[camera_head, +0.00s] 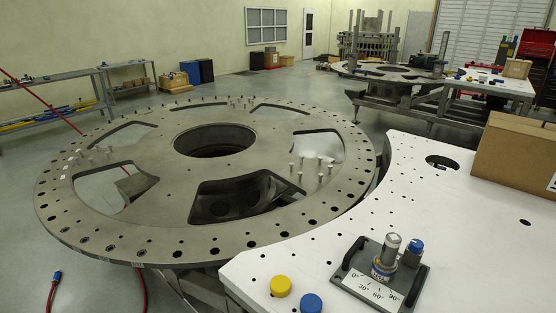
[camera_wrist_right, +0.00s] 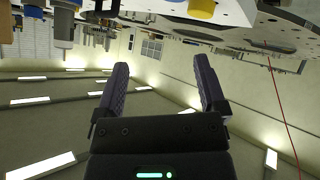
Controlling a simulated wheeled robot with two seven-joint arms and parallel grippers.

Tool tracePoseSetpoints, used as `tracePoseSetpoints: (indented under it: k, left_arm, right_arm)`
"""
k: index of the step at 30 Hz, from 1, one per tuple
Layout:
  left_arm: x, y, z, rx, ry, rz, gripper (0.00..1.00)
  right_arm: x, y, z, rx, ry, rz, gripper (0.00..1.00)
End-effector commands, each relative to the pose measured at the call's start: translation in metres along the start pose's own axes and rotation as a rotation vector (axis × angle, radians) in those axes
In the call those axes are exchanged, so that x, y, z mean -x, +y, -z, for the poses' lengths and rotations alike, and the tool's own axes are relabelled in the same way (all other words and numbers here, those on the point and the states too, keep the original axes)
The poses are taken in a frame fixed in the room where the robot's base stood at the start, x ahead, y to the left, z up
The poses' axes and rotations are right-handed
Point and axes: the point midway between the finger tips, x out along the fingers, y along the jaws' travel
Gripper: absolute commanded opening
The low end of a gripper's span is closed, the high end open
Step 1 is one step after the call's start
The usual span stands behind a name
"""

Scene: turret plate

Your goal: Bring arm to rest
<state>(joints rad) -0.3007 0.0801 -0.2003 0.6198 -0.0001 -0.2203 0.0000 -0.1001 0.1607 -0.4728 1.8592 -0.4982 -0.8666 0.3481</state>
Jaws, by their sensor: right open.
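My right gripper (camera_wrist_right: 160,63) shows in the right wrist view with its two dark fingers spread wide and nothing between them. The picture there is upside down, with ceiling lights below and the table edge along the top. The right gripper is clear of every surface I can see. Neither arm shows in the head view, and my left gripper is in no view. The large round steel turret plate (camera_head: 235,165) fills the left and middle of the head view, with several bolts standing on it.
A white table (camera_head: 420,210) at the right bears an angle-marked fixture (camera_head: 378,290), a yellow cap (camera_head: 281,286), a blue cap (camera_head: 312,303) and a cardboard box (camera_head: 515,160). The yellow cap also shows in the wrist view (camera_wrist_right: 201,9). A red hose (camera_head: 143,290) lies on the floor.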

Motion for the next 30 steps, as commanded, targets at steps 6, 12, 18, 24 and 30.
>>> tracePoseSetpoints:
  k: [6,12,18,24,30]
  left_arm:
    - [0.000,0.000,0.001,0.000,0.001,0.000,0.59]
    - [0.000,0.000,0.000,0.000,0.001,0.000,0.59]
    - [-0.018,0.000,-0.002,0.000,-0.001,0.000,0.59]
    - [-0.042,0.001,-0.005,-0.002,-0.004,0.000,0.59]
    - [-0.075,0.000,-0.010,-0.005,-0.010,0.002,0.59]
  right_arm:
    - [0.066,0.019,-0.069,-0.149,-0.365,0.064,0.90]
    - [0.128,0.024,-0.105,-0.183,-0.588,0.177,0.90]
    - [0.118,0.010,-0.147,-0.175,-0.673,0.230,0.90]
    - [0.074,-0.015,-0.208,-0.167,-0.706,0.237,0.90]
    - [0.030,-0.047,-0.296,-0.153,-0.750,0.248,0.90]
